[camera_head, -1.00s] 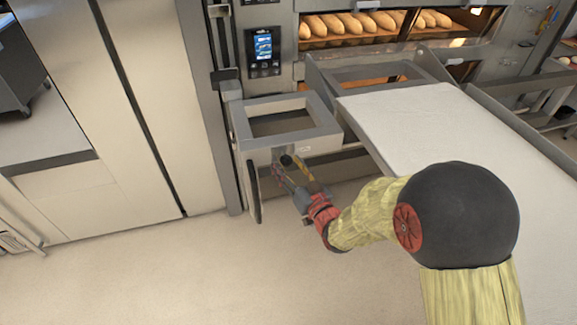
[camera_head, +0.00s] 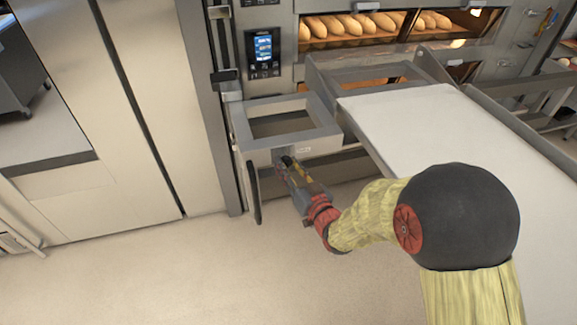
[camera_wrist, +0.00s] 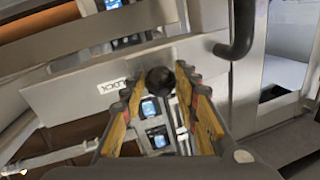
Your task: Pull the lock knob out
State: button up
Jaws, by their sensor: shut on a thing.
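The lock knob is a round black knob on the front face of the grey metal frame (camera_head: 240,119). It shows in the head view (camera_head: 287,160) and in the wrist view (camera_wrist: 160,80), near a small white label (camera_wrist: 110,87) with dark lettering. My gripper (camera_head: 291,166) reaches up to the knob from below right. In the wrist view my gripper (camera_wrist: 158,88) has its two ridged fingers on either side of the knob, shut on it. The knob's stem is hidden behind its head.
A black vertical handle (camera_head: 254,192) stands just left of the knob and shows as a dark bar (camera_wrist: 240,30) in the wrist view. A white loading belt (camera_head: 420,125) lies to the right. Ovens with loaves (camera_head: 350,26) are behind. The floor in front is clear.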

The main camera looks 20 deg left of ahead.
grip_shut()
jog(key=shift+v, duration=1.2)
jog(key=shift+s+a+f, duration=0.15)
jog(key=o, duration=0.9)
grip_release()
jog(key=shift+c, duration=0.2)
jog(key=shift+o, duration=0.6)
jog(key=shift+s, duration=0.1)
jog(key=o, duration=0.3)
